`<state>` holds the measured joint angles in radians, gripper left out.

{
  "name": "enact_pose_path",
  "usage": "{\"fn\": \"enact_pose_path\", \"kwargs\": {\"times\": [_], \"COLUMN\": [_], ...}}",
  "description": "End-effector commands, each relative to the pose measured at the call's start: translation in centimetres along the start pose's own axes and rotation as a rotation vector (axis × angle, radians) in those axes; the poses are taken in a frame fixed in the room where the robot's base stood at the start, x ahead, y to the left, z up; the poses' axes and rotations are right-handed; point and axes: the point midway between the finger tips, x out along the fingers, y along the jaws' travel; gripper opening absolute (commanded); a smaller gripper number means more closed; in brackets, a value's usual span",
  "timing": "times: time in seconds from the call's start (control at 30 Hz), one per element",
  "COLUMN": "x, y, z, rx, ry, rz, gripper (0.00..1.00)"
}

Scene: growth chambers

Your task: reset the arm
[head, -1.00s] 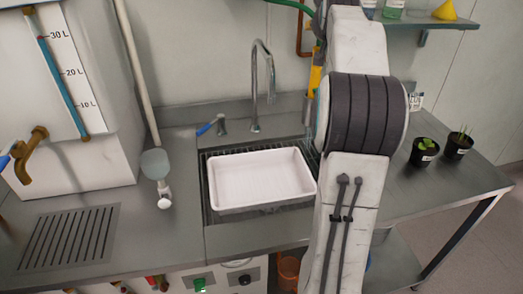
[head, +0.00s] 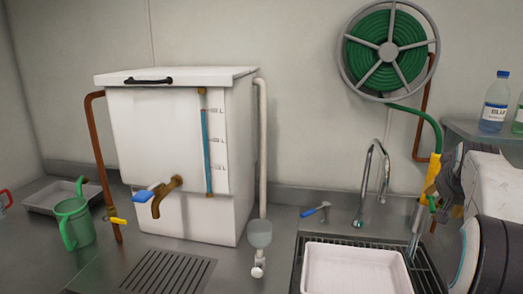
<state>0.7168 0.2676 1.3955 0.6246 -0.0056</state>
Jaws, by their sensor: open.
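My arm shows only in part at the right edge of the head view, as white links with a dark ribbed joint. No other object belongs to the task.
A white tank (head: 165,170) with a brass tap stands on the steel counter. A white basin (head: 355,270) sits in the sink beneath a faucet (head: 375,180). A green watering can (head: 74,222) stands left. A green hose reel (head: 388,50) hangs on the wall. Bottles (head: 495,100) stand on a right shelf.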

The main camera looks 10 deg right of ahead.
Motion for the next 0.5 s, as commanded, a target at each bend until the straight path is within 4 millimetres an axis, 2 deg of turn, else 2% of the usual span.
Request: {"fn": "enact_pose_path", "kwargs": {"times": [0.03,0.1,0.17,0.2,0.3,0.37,0.5], "x": [1.0,1.2,0.6,-0.2,-2.7,-4.6,-9.6], "y": [0.0,-0.1,-0.1,-0.4,-1.8,-2.8,-5.0], "z": [3.6,8.3,12.2,14.7,20.4,23.7,30.7], "rx": [0.000,0.000,-0.001,-0.006,-0.034,-0.060,-0.147], "ry": [-0.096,-0.218,-0.317,-0.376,-0.507,-0.575,-0.696], "rz": [-0.001,-0.001,-0.002,-0.007,-0.026,-0.041,-0.085], "gripper": [0.65,0.65,0.65,0.65,0.65,0.65,0.65]}}
